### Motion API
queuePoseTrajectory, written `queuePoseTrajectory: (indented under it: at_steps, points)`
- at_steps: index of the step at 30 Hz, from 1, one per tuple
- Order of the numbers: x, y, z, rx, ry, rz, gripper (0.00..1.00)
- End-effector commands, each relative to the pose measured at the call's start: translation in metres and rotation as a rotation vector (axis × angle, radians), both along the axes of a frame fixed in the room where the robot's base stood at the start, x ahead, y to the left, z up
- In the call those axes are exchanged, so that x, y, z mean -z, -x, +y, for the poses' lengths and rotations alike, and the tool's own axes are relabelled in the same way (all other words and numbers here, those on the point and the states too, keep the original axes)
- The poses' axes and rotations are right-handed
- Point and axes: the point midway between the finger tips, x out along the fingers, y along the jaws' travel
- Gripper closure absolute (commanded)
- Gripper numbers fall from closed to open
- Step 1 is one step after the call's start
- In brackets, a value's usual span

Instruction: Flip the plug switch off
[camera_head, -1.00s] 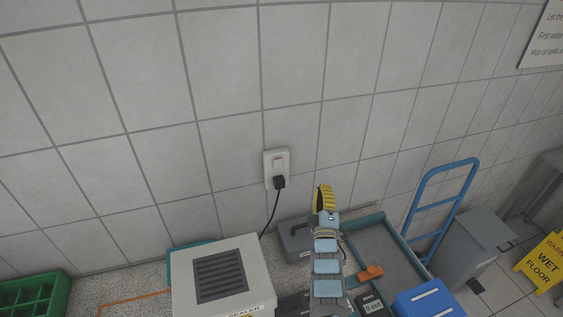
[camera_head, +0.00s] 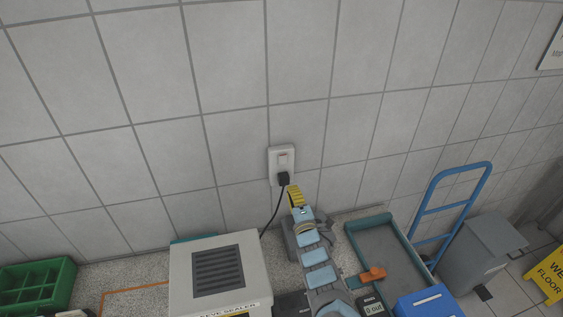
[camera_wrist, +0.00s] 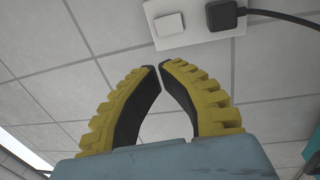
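The white wall socket plate (camera_head: 273,168) has a rocker switch (camera_head: 284,159) in its upper part and a black plug (camera_head: 284,179) in its lower part. In the wrist view the pale switch (camera_wrist: 169,24) sits on the plate (camera_wrist: 195,33), left of the black plug (camera_wrist: 222,15). My gripper (camera_head: 294,188) is just below and right of the plug in the head view. In the wrist view its yellow ribbed fingers (camera_wrist: 160,66) meet at their tips with nothing between them. The tips appear apart from the plate, pointing towards it below the switch. The switch's on or off position is unclear.
A black cable (camera_head: 273,212) hangs from the plug behind a grey sealer box (camera_head: 255,268). A teal-rimmed tray (camera_head: 350,232), a blue hand truck (camera_head: 438,209) and a grey bin (camera_head: 480,258) stand right. A green crate (camera_head: 68,283) is at left.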

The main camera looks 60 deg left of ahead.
Motion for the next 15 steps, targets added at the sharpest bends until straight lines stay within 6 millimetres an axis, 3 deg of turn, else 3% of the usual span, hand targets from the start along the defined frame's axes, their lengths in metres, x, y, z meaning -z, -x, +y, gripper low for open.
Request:
queuePoseTrajectory:
  at_steps: [15]
  points:
    - [-0.004,-0.009,0.040,0.000,0.000,-0.002,1.00]
